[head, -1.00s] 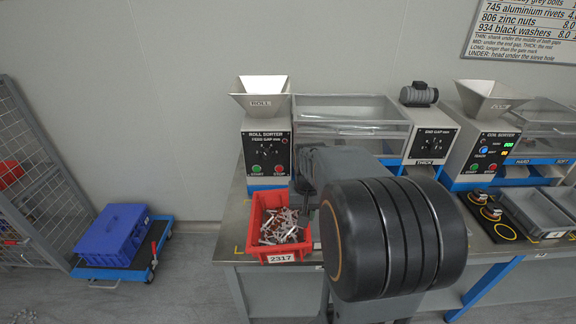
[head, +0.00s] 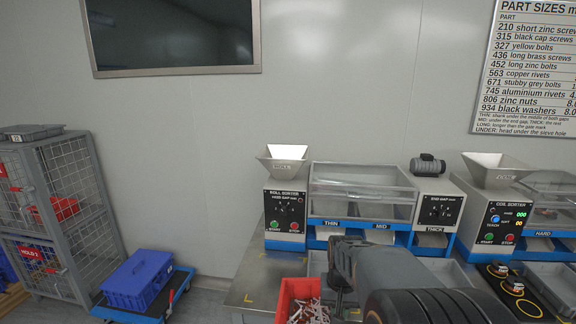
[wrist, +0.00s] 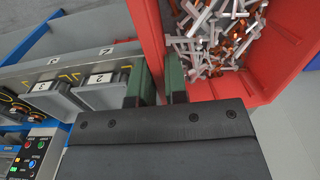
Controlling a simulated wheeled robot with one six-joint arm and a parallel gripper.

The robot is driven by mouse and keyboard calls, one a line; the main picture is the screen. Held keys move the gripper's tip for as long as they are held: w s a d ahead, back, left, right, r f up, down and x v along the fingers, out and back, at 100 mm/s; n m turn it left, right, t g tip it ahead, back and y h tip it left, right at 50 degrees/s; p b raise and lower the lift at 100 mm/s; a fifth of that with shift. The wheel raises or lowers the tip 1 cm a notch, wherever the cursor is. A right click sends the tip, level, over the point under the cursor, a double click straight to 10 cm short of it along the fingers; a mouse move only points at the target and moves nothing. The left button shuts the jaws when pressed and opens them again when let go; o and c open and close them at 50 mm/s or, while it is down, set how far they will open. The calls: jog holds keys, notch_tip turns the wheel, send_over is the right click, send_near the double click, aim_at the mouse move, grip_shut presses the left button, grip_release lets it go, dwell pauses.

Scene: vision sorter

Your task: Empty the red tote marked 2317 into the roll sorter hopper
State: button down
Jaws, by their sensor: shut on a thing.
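The red tote (head: 284,303) is at the bottom of the head view, cut off by the frame edge. Its number label is out of view now. It holds a mix of silver and copper-coloured fasteners (wrist: 215,45). In the wrist view, my gripper (wrist: 163,78) is shut on the near wall of the red tote (wrist: 151,40), one green finger on each side. I cannot tell whether the tote rests on the bench or is slightly raised.
The sorter's clear-covered bed (head: 362,190) and outlets lie right of the hopper. Grey bins (wrist: 103,88) stand on the bench. A blue crate (head: 138,280) on a trolley and a mesh cage (head: 60,210) are at left.

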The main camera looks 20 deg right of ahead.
jog(key=w+a+f+n, duration=0.2)
jog(key=a+f, duration=0.3)
jog(key=f, duration=0.7)
jog(key=w+a+f+n, duration=0.15)
jog(key=a+f, duration=0.25)
jog(key=f, duration=0.8)
jog(key=w+a+f+n, duration=0.15)
jog(key=a+f, duration=0.35)
jog(key=f, duration=0.8)
notch_tip(320, 180, up, 8)
jog(key=p, duration=0.7)
jog(key=shift+s+n, duration=0.15)
jog(key=shift+n, duration=0.25)
